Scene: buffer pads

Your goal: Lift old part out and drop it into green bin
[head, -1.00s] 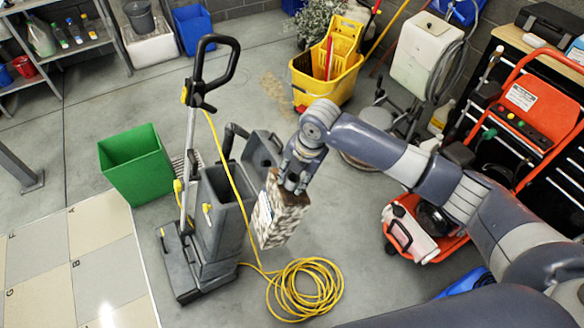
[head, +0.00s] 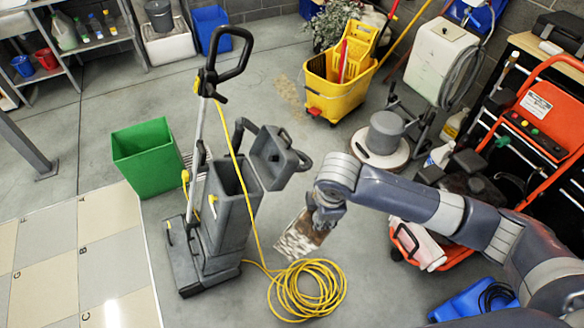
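My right gripper (head: 326,212) is shut on a dirty, mottled brown-and-white block (head: 300,238), the old part. It holds the block tilted in the air, right of the grey floor-cleaning machine (head: 220,225) and apart from it. The fingertips are small and partly hidden by the wrist. The machine stands upright with its lid (head: 272,158) swung open to the right and its tank open at the top. The green bin (head: 150,160) stands on the floor left of the machine, and the contents of its bottom are not visible. My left gripper is not in view.
A coiled yellow cable (head: 306,290) lies on the floor below the block. The machine's tall handle (head: 232,60) stands between the block and the bin. A yellow mop bucket (head: 338,95) and a grey floor polisher (head: 384,145) stand behind. Pale tiles (head: 60,250) lie at left.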

